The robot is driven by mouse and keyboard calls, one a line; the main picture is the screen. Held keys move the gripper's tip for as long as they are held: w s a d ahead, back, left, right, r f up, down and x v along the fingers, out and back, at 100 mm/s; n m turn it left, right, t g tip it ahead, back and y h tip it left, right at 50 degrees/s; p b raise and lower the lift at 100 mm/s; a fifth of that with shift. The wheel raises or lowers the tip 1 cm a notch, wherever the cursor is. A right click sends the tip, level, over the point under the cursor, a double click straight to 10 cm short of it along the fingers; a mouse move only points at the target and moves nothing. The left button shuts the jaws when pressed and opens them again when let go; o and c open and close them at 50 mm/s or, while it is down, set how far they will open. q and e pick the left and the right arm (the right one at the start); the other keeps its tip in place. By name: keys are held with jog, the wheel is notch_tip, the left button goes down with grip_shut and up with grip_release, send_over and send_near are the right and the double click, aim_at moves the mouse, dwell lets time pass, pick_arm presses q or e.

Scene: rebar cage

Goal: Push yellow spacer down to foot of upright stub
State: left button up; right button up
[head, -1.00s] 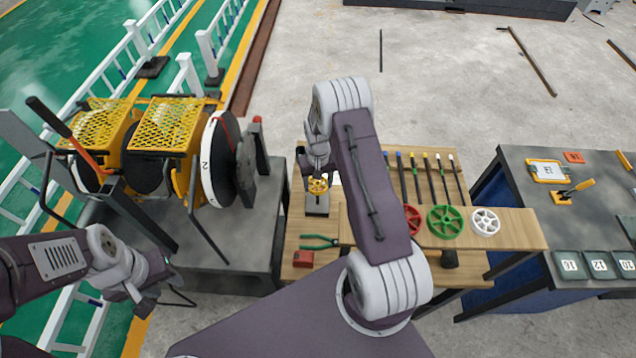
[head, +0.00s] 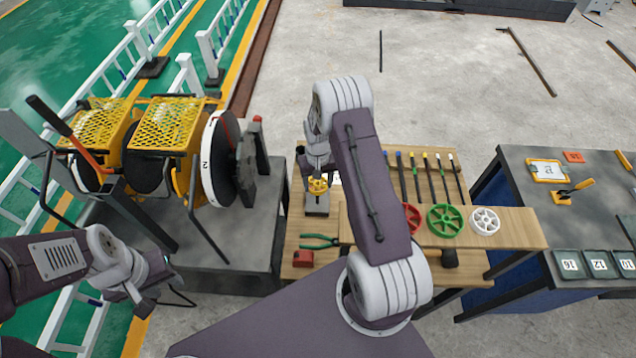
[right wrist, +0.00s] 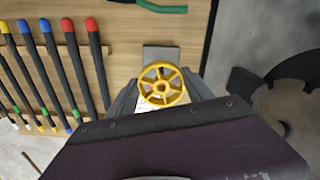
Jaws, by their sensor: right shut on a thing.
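The yellow spacer (head: 317,185) is a spoked wheel. It sits above a small grey block (head: 317,208) on the wooden bench, and its round face shows in the right wrist view (right wrist: 160,85). My right gripper (head: 318,178) is shut on the spacer, with its fingers on either side of the wheel in the right wrist view. The upright stub is hidden by the spacer and gripper, so I cannot tell how far down the stub the spacer sits. My left gripper (head: 150,298) hangs at the lower left, away from the bench; its jaws are too unclear to read.
Green pliers (head: 320,241) and a red block (head: 303,258) lie in front of the grey block. Red, green (head: 445,220) and white (head: 486,221) wheels lie on a raised shelf, with several capped rods behind. A reel stand (head: 170,140) stands left.

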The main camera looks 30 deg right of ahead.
aim_at(318, 205)
jog(key=shift+f, duration=0.15)
dwell(0.5)
jog(key=shift+f+b, duration=0.35)
jog(key=shift+b, duration=0.1)
jog(key=shift+f+b, duration=3.8)
jog(key=shift+f, duration=1)
jog(key=o, duration=1.6)
jog(key=shift+o, duration=0.2)
jog(key=shift+w+r, duration=0.1)
jog(key=shift+r, duration=0.05)
notch_tip(318, 205, up, 9)
jog(key=shift+f+b, duration=0.1)
jog(key=shift+b, duration=1.05)
jog(key=shift+f, duration=0.1)
